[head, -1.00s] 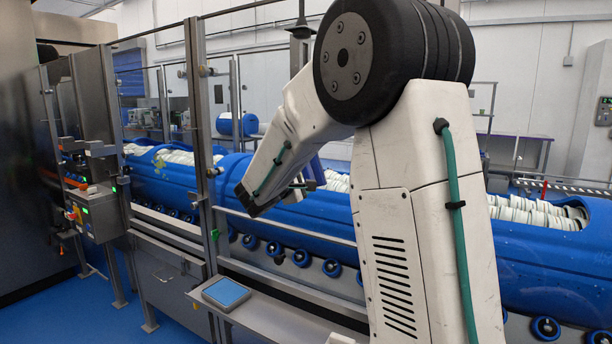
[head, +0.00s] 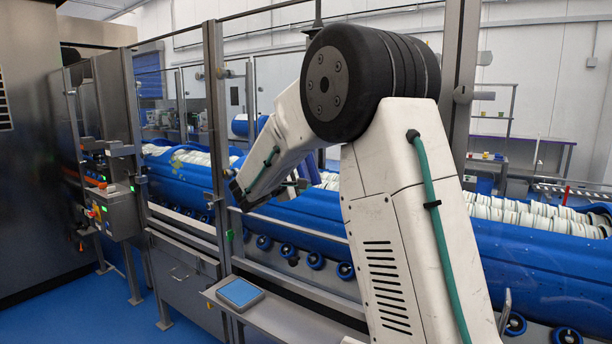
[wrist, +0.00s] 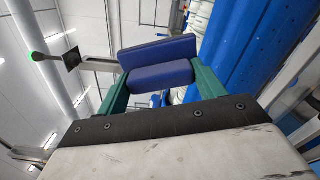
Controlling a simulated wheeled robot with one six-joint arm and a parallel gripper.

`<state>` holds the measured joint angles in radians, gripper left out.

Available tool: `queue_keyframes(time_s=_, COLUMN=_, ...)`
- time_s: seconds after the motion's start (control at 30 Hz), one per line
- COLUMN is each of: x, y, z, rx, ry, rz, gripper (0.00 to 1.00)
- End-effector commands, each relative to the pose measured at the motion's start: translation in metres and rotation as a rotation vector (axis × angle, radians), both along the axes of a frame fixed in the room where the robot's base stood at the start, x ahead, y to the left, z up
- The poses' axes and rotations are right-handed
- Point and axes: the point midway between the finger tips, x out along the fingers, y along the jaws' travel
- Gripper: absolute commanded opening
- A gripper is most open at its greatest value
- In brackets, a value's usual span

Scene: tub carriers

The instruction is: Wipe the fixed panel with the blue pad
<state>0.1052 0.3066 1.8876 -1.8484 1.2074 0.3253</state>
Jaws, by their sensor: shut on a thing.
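The blue pad (wrist: 160,60) is in the wrist view, held between the green fingers of my gripper (wrist: 158,82). It looks like dark blue blocks with a gap across the middle. My gripper is shut on it. In the head view my arm hides most of the gripper, and I cannot make out the pad there. A clear framed panel (head: 262,90) stands between metal posts in front of the blue tub line. Which pane is the fixed one is not marked. I cannot tell whether the pad touches a pane.
A grey tray with a light blue top (head: 240,292) sits on a narrow metal shelf (head: 290,318). A metal post (head: 216,130) stands left of my arm. A control box with lit buttons (head: 118,212) is farther left. Blue floor (head: 75,315) is clear at lower left.

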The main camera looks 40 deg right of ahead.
Motion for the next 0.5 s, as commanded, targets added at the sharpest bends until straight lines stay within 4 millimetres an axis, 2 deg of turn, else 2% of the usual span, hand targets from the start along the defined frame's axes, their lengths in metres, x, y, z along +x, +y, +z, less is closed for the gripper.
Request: queue_keyframes(time_s=0.5, x=0.035, y=0.010, z=0.000, rx=0.000, ry=0.000, rz=0.001, gripper=0.41)
